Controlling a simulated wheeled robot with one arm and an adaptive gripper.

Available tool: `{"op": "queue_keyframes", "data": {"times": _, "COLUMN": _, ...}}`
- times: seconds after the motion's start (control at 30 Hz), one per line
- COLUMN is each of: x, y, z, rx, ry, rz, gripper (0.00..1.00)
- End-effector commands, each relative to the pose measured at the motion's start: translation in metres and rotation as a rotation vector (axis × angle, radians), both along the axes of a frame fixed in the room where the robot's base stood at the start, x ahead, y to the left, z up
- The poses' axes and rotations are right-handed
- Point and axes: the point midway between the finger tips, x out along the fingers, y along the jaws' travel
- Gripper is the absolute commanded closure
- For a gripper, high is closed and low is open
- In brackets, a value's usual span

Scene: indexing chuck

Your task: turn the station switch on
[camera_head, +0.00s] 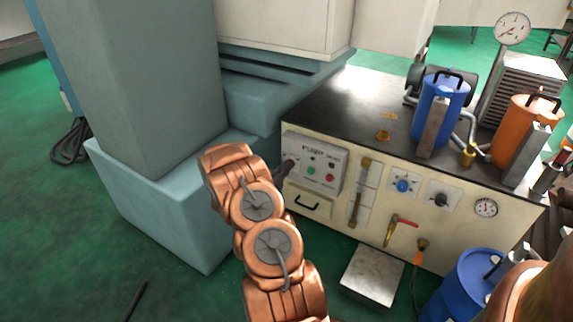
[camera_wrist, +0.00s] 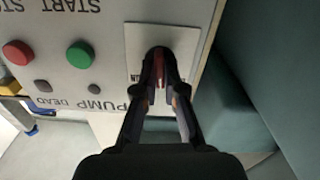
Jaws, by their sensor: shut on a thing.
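The station switch is a pale plate (camera_wrist: 188,40) with a red handle (camera_wrist: 160,66), at the left end of the panel in the head view and upside down in the wrist view. My gripper (camera_wrist: 160,84) is at the plate, with its dark fingers closed around the red handle. The fingers hide most of the handle, and I cannot tell its exact angle. In the head view my gripper (camera_head: 287,168) reaches the left side of the pump panel (camera_head: 315,162), and the switch is hidden there.
Beside the switch are a green button (camera_wrist: 80,54) and a red button (camera_wrist: 17,53). A teal machine base (camera_head: 160,200) stands close on the left. The cabinet top carries a blue canister (camera_head: 440,98) and an orange canister (camera_head: 510,125). A drawer handle (camera_head: 307,203) sits below the panel.

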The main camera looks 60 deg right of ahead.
Motion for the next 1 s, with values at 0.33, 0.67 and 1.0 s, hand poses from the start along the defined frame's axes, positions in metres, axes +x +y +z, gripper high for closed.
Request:
{"op": "queue_keyframes", "data": {"times": 0.33, "x": -0.0014, "y": 0.0007, "z": 0.0012, "rx": 0.014, "ry": -0.301, "rz": -0.001, "gripper": 1.00}}
{"op": "queue_keyframes", "data": {"times": 0.67, "x": -0.0025, "y": 0.0003, "z": -0.0008, "rx": 0.026, "ry": -0.536, "rz": -0.002, "gripper": 1.00}}
{"op": "queue_keyframes", "data": {"times": 1.0, "x": -0.0032, "y": -0.0002, "z": -0.0011, "rx": 0.030, "ry": -0.647, "rz": -0.002, "gripper": 1.00}}
